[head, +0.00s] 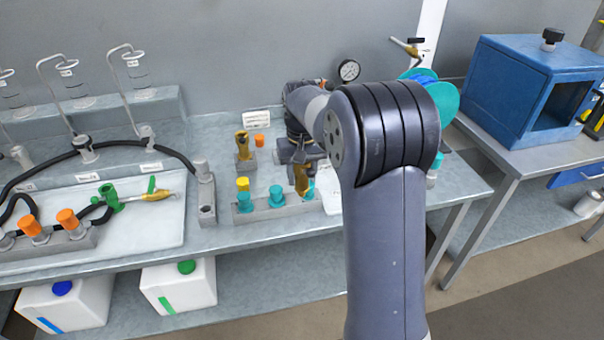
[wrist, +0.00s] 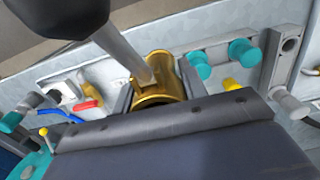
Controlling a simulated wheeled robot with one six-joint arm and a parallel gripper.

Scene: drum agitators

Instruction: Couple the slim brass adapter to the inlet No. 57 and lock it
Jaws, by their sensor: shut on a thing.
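My gripper (head: 300,165) is shut on a brass adapter (head: 301,181), which hangs below it over the right part of the bench, near a grey block with teal caps. In the wrist view the adapter (wrist: 158,82) is a gold, ringed, hollow piece between the two jaws. A grey bar with a dark rounded end (wrist: 125,48) crosses in front of it; I cannot tell whether they touch. A second brass piece (head: 242,146) stands upright on a small grey base, left of my gripper. The labels are too small to read, so I cannot tell which inlet is No. 57.
The grey block (head: 258,209) carries teal caps (head: 277,195) and a yellow one. A grey post (head: 203,182) stands left of it. A white tray (head: 150,225) holds a green fitting with a brass end (head: 150,195). A black hose (head: 110,146) runs behind. A blue box (head: 510,85) stands right.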

